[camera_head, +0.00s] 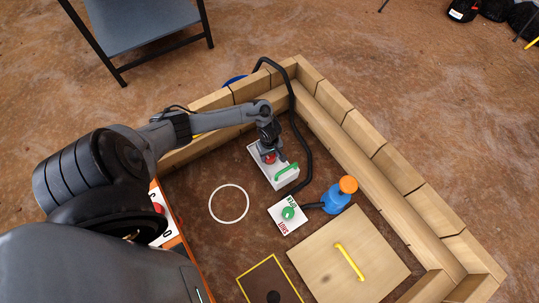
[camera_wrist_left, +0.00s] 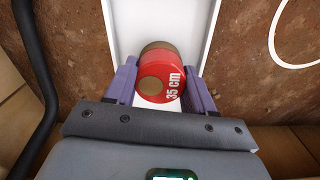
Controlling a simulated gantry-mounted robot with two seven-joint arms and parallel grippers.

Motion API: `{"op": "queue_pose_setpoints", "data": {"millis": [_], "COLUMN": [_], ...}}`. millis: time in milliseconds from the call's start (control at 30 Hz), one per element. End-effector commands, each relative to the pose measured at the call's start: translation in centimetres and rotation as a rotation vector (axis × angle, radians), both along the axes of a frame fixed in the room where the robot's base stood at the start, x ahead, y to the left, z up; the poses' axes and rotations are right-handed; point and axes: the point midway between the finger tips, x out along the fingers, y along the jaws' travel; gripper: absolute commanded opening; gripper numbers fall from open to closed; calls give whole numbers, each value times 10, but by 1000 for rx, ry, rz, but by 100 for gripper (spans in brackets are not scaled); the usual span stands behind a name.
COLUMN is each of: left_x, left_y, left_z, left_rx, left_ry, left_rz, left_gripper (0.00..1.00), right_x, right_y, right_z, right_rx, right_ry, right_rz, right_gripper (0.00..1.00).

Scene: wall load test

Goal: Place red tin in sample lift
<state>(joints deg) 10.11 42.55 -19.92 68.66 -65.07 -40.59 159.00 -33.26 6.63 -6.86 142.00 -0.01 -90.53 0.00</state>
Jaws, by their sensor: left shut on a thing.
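The red tin (camera_wrist_left: 160,75) is a short red cylinder with a brown disc on its face and "35 cm" on its side. My left gripper (camera_wrist_left: 160,92) is shut on it, with purple fingers on both sides. In the head view, the tin (camera_head: 269,158) shows as a small red patch below my left gripper (camera_head: 269,153). A white open-topped tray with a green handle (camera_head: 283,178), seemingly the sample lift, lies right under the tin. Its white floor shows behind the tin in the wrist view (camera_wrist_left: 165,20). I cannot tell whether the tin touches the floor. My right gripper is not in view.
Wooden beams (camera_head: 375,140) wall the brown ground. A black hose (camera_head: 303,130) runs past the tray. Nearby are a white plate with a green knob (camera_head: 288,213), a blue bottle (camera_head: 335,199), a wooden panel (camera_head: 320,265) with a yellow handle and a white ring (camera_head: 229,186) on bare ground.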

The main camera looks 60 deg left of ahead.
Motion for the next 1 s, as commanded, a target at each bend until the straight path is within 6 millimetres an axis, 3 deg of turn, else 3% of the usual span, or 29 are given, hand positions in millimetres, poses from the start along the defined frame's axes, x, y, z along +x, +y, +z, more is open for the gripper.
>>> {"op": "queue_pose_setpoints", "data": {"millis": [300, 333, 467, 833, 1000], "left_x": [0, 0, 0, 0, 0], "left_y": [0, 0, 0, 0, 0], "left_z": [-1, -1, -1, 1, 22], "left_rx": [0, 0, 0, 1, 1], "left_ry": [0, -1, -1, -1, -1], "left_rz": [-1, -1, -1, -1, -1], "left_gripper": [5, 58, 78, 79, 79], "right_x": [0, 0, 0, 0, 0], "right_y": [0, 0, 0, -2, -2], "right_z": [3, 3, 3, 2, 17], "right_rx": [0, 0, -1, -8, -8], "right_ry": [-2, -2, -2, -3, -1], "right_rz": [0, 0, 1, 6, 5], "right_gripper": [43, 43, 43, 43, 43]}}
